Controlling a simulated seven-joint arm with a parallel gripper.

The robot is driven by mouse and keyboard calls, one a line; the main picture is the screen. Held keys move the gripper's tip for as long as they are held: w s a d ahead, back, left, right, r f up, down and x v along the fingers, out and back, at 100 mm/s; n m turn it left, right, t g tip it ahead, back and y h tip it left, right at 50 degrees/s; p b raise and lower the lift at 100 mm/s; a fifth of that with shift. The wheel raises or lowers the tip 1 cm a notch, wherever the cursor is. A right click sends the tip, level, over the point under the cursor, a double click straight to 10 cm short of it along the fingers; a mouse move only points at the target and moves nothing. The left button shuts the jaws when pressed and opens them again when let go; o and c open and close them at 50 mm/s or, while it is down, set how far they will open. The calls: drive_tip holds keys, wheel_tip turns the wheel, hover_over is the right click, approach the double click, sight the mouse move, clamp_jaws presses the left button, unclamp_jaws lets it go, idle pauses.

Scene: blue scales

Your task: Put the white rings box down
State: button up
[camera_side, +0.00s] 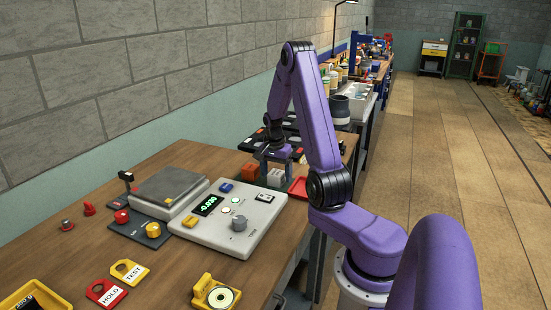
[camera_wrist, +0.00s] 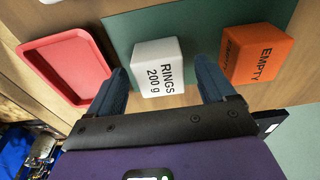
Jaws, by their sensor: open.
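The white rings box (camera_wrist: 154,82), marked RINGS 200 g, stands on a green mat (camera_wrist: 118,32) in the wrist view. It also shows in the side view (camera_side: 276,179), below my gripper (camera_side: 277,158). In the wrist view my gripper (camera_wrist: 160,66) is open, with one blue finger on each side of the box. Gaps show between the fingers and the box, so it does not look clamped.
An orange EMPTY box (camera_wrist: 249,62) stands close to the right finger in the wrist view. A red tray (camera_wrist: 66,66) lies to the left. In the side view, a scale control panel (camera_side: 236,222) stands nearer the camera on the wooden bench (camera_side: 165,285).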

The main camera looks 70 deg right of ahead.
sight(275, 174)
wheel_tip(275, 174, up, 11)
drive_tip(key=a, duration=0.1)
drive_tip(key=w+a+r+n+y, duration=0.1)
drive_tip(key=a+r+n, duration=0.1)
drive_tip(key=a+n, duration=1.9)
drive_tip(key=s+a+n, duration=0.4)
drive_tip(key=s+a, duration=0.4)
drive_tip(key=s, duration=0.2)
drive_tip(key=s+a+n, duration=0.5)
drive_tip(key=s+a, duration=0.3)
drive_tip(key=s, duration=0.3)
drive_tip(key=shift+f+n+y, duration=0.3)
drive_tip(key=shift+f+y, duration=0.1)
